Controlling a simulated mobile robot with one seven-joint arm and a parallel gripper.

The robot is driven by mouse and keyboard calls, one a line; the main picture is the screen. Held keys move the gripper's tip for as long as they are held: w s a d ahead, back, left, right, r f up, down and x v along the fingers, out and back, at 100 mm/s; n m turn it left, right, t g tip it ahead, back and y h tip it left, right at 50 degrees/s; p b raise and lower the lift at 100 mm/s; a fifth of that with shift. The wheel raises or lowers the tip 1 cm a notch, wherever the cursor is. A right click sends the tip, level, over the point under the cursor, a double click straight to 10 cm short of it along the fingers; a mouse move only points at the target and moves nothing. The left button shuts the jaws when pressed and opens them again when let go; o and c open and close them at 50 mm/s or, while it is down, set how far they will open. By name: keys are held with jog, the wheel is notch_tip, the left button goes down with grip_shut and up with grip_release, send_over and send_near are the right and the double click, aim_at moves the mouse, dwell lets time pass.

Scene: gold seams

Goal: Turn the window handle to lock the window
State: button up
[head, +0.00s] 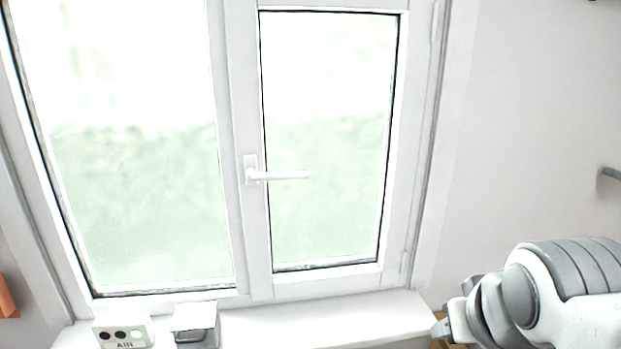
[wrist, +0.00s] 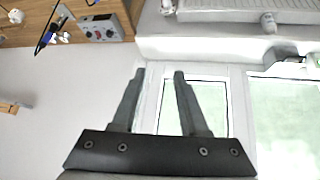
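The white window handle (head: 280,175) sits on the frame post between the two panes. Its lever lies horizontal and points right across the narrower right sash (head: 328,140), which sits in its frame with no gap that I can see. My gripper (wrist: 159,72) is open and empty in the wrist view, its two dark fingers well apart. In the head view my arm is at the lower right, far below and right of the handle; the fingertips are hard to make out there. The wrist view is upside down and shows part of the window, but I cannot make out the handle in it.
The white sill (head: 290,318) runs below the window. A small box marked AIR with lights (head: 123,331) and a grey-white box (head: 195,324) stand at its left. The wrist view shows a radiator (wrist: 250,10) and a grey box with knobs (wrist: 100,28). The space before the handle is clear.

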aim_at(297, 176)
jog(key=shift+o, duration=0.2)
jog(key=w+d+r+n+t+h+b, duration=0.1)
jog(key=w+d+r+t, duration=0.1)
jog(key=w, duration=0.4)
jog(key=w+d+r+n+t, duration=0.1)
jog(key=w+d+r+t, duration=0.1)
jog(key=w+r, duration=0.3)
jog(key=shift+w+n+t+h+b, duration=0.35)
jog(key=shift+w+n+t+h, duration=0.05)
jog(key=shift+w+t, duration=0.1)
jog(key=w+a+r+n+t+y+b, duration=0.35)
jog(key=w+r+n+t+y, duration=0.25)
jog(key=w+r+n, duration=0.5)
jog(key=a+f+n+g+y+b, duration=0.2)
jog(key=a+f+n+g+y, duration=0.8)
jog(key=n, duration=0.4)
jog(key=shift+t+y, duration=0.3)
jog(key=shift+y, duration=0.2)
jog(key=x, duration=0.6)
jog(key=p+x, duration=0.1)
jog(key=x, duration=1.1)
jog(key=shift+s+r+p, duration=0.1)
jog(key=shift+r+p, duration=0.25)
jog(key=shift+p, duration=0.05)
grip_shut()
